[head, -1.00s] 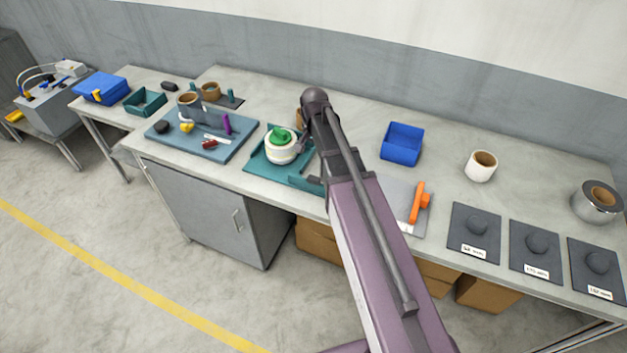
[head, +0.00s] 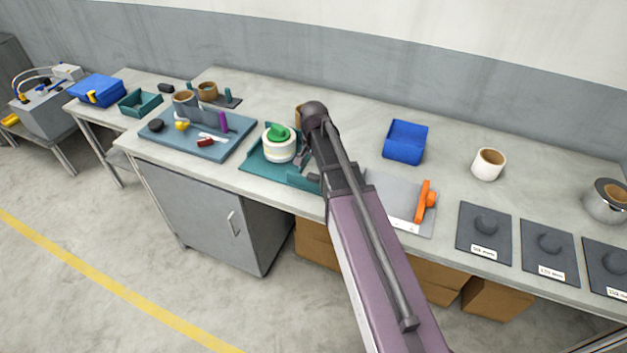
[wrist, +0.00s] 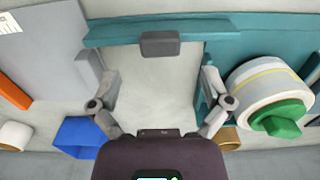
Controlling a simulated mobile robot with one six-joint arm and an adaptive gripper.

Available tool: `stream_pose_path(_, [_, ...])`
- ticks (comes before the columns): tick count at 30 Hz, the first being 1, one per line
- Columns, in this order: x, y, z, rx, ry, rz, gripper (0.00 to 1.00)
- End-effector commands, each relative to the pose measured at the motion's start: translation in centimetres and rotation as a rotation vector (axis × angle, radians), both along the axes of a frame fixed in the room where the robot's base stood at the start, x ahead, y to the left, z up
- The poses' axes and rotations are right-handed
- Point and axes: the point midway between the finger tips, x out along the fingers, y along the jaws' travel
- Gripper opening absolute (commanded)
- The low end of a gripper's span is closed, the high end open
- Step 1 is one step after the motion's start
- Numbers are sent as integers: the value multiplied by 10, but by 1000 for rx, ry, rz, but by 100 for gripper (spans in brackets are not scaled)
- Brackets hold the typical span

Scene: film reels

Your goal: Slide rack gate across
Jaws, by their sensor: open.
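A teal rack (head: 262,171) lies on the bench, partly hidden behind my arm in the head view. In the wrist view, its teal bar (wrist: 228,22) runs across the top, with a dark grey block (wrist: 160,44) on it. I take this block to be the gate's handle, though I cannot be sure. My gripper (wrist: 150,78) is open and empty above the bench, its fingers spread to either side of the block's line and apart from it. The right finger is close to the rack's teal side wall. A white roll with a green knob (head: 279,142) sits in the rack.
A grey plate with an orange handle (head: 425,204) lies right of the rack. A blue-grey tray of small items (head: 200,140) lies left. Bare bench shows between my fingers.

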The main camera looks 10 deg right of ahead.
Motion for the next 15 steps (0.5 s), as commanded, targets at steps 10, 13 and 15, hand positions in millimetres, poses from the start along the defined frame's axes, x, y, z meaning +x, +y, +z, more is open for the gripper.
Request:
stream_pose_path(10, [0,0,-30,0,0,0,99])
stream_pose_path(13, [0,0,-37,0,0,1,99])
stream_pose_path(15, [0,0,-41,0,0,1,99])
